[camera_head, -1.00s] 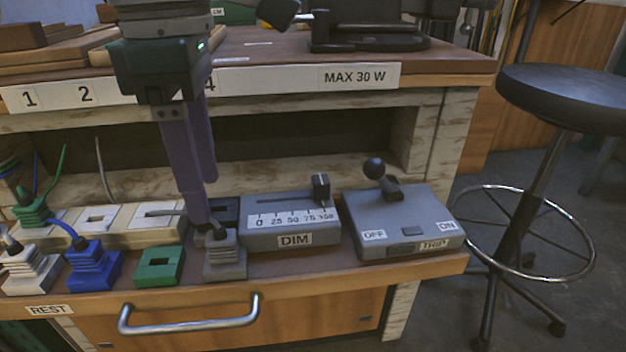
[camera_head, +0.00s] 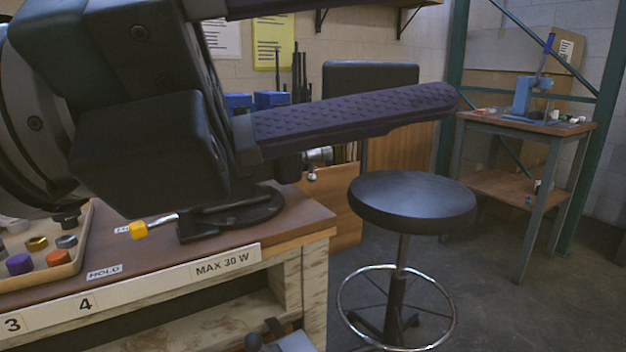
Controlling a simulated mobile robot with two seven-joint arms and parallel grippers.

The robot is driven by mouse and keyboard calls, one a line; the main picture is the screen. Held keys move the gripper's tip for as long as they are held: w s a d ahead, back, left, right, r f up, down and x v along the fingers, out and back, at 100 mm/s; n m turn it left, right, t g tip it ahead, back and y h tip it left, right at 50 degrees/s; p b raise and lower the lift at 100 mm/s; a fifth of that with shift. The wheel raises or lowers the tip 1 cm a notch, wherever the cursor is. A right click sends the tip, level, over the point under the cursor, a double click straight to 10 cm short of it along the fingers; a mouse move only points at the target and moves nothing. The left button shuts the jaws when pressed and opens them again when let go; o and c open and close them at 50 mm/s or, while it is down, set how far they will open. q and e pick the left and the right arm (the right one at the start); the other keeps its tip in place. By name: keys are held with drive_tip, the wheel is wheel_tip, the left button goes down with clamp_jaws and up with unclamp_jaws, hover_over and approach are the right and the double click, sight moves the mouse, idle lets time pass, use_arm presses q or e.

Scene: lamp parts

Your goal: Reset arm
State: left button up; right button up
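My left gripper (camera_head: 440,50) is very close to the camera and fills the upper left of the head view. Its long dark ridged fingers point right, level in the picture, with a wide gap between them. The upper finger runs partly out of the top edge. Nothing is between the fingers. The gripper is above the workbench (camera_head: 120,292) and hides much of its top. My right gripper is not in view.
A black round lamp base (camera_head: 250,207) and a yellow-tipped rod (camera_head: 139,230) are on the bench below my gripper. A tray (camera_head: 75,262) of coloured knobs is at left. A black stool (camera_head: 412,200) stands right. A side table (camera_head: 525,122) holds a blue device (camera_head: 530,95).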

use_arm(q)
wheel_tip(320, 180, up, 9)
drive_tip(key=w+a+n+t+p, duration=0.3)
drive_tip(key=n+t, duration=0.4)
drive_tip(key=w+a+r+n+t+y+p, duration=0.25)
drive_tip(key=a+n+t+y, duration=0.25)
drive_tip(key=n, duration=0.3)
drive_tip(key=w+a+r+n+t+y+p, duration=0.1)
drive_tip(key=w+a+n+t+y+p, duration=0.3)
drive_tip(key=n, duration=0.4)
drive_tip(key=s+a+f+n+g+y+p, duration=0.25)
drive_tip(key=a+f+n+y+p, duration=0.25)
drive_tip(key=a+n+y, duration=0.4)
drive_tip(key=s+a+f+n+g+y+p, duration=0.1)
drive_tip(key=s+f+n+g+p, duration=0.35)
drive_tip(key=s+g, duration=0.35)
drive_tip(key=s+a+f+n+g+p, duration=0.1)
drive_tip(key=s+f+n+g+p, duration=0.3)
drive_tip(key=s, duration=0.7)
wheel_tip(320, 180, up, 36)
drive_tip(key=m+g+p, duration=0.1)
drive_tip(key=p, duration=3.7)
drive_tip(key=shift+s+d+r+g, duration=0.15)
drive_tip(key=shift+s+d+g, duration=0.15)
drive_tip(key=shift+s+g, duration=0.1)
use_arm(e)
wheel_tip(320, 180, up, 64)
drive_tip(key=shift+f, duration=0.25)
